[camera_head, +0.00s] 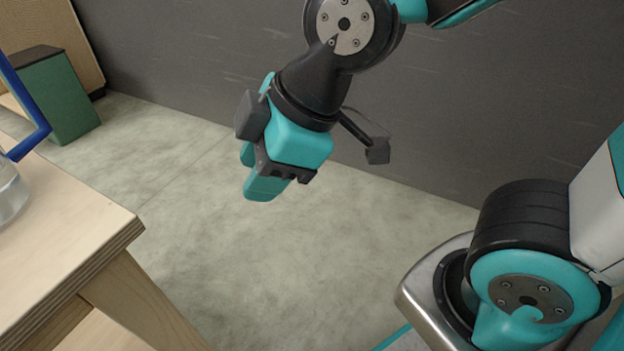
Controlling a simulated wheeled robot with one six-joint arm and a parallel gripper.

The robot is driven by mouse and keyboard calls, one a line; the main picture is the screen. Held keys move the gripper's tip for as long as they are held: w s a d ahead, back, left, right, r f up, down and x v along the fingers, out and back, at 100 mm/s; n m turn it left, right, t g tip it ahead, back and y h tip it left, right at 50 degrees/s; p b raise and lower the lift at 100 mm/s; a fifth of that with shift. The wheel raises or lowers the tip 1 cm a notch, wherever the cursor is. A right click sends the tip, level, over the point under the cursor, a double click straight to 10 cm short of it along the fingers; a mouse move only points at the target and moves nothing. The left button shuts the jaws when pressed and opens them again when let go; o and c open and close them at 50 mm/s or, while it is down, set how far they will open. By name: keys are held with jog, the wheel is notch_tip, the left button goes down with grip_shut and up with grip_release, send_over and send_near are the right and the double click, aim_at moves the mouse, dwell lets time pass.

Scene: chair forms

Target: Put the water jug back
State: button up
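A clear, glass-like vessel (10,192) with a blue handle (38,126), which looks like the water jug, stands on a light wooden table (75,225) at the left edge. Most of it is cut off by the frame. My gripper (257,172) hangs in the air over the floor, right of the table and well apart from the jug. Its teal fingers point down and a little left. Nothing shows between them. The gap between the fingertips is not clear from this angle.
The table's near corner and a slanted wooden leg (140,300) stand between the jug and the open floor (210,240). A green box (62,100) stands at the back left beside a tan panel (60,25). A dark grey wall (200,50) runs behind my arm.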

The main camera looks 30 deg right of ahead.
jog(key=s+d+m+g+h, duration=0.1)
jog(key=s+d+m+g, duration=0.2)
jog(key=s+m, duration=0.2)
jog(key=shift+s+d+m, duration=0.2)
jog(key=shift+d+m, duration=0.05)
jog(key=shift+m, duration=1.15)
